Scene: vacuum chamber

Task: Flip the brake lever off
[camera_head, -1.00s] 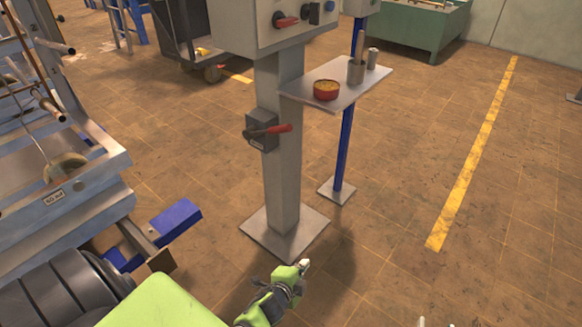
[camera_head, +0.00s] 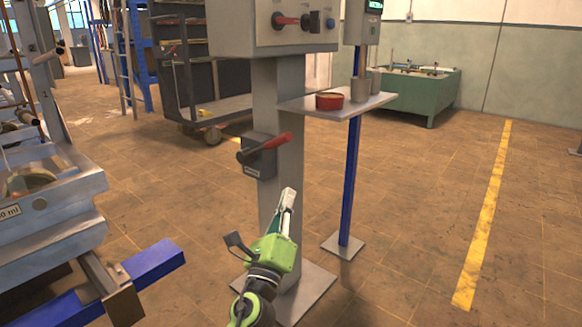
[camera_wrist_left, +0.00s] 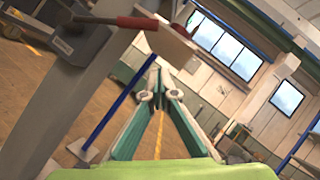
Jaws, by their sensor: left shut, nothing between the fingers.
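The brake lever is a red handle (camera_head: 268,148) on a dark grey switch box (camera_head: 258,158), fixed to the grey post (camera_head: 278,105) below the control box. The handle slants up to the right in the head view. My left gripper (camera_head: 289,192) is shut and empty, below and slightly right of the lever, in front of the post and apart from it. In the left wrist view the fingertips (camera_wrist_left: 158,62) meet. There the red handle (camera_wrist_left: 125,21) and its box (camera_wrist_left: 78,38) are at the upper left. My right gripper is not in view.
A control box (camera_head: 255,30) with another red knob (camera_head: 287,20) tops the post. Machinery (camera_head: 50,195) stands at left. Floor at right is open.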

